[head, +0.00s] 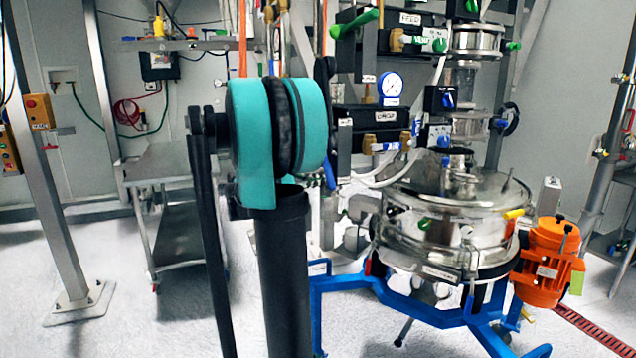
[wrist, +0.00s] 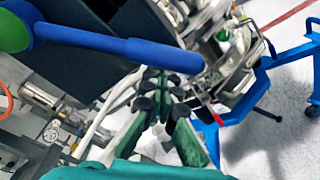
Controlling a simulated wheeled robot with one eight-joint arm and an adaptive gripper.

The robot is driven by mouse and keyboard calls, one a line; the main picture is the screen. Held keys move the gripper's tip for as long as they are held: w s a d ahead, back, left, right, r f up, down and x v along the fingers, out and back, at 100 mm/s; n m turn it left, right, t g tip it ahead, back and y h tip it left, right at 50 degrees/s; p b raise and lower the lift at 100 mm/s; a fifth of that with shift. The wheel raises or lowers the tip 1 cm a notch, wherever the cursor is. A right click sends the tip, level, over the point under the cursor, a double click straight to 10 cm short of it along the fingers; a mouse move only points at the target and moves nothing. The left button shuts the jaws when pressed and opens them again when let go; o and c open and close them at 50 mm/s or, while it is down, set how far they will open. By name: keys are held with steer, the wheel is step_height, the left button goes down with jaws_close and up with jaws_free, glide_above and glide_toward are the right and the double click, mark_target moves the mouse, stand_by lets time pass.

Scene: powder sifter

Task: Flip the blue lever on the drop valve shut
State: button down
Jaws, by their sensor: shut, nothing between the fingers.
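My gripper (wrist: 163,88) is shut and empty. Its dark fingertips show just below the blue grip in the picture; I cannot tell whether they touch it. In the head view, my arm hides my gripper. A blue handle (head: 329,174) shows just right of my arm there, partly hidden; I cannot tell for certain that it is the same lever.
A steel sifter (head: 455,215) with an orange motor (head: 548,262) stands on a blue frame (head: 345,287) at the right. Dark valve blocks, a pressure gauge (head: 390,84) and hoses crowd the space behind my arm. A steel cart (head: 165,165) stands at the left.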

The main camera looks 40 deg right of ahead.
steer(key=s+a+r+n+g, duration=0.1)
steer(key=s+r+n, duration=0.2)
steer(key=r, duration=0.3)
steer(key=s+r+n+g, duration=0.1)
steer(key=s+r+n, duration=0.3)
steer(key=r+n, duration=0.2)
steer(key=shift+s+a+r+y, duration=0.3)
steer(key=shift+a+r+y, duration=0.1)
steer(key=shift+r, duration=0.4)
step_height(320, 180, down, 4)
steer(key=f+v, duration=0.1)
steer(key=v, duration=0.8)
steer(key=shift+a+r, duration=0.15)
steer(key=shift+r, duration=0.2)
steer(key=shift+s+f, duration=0.15)
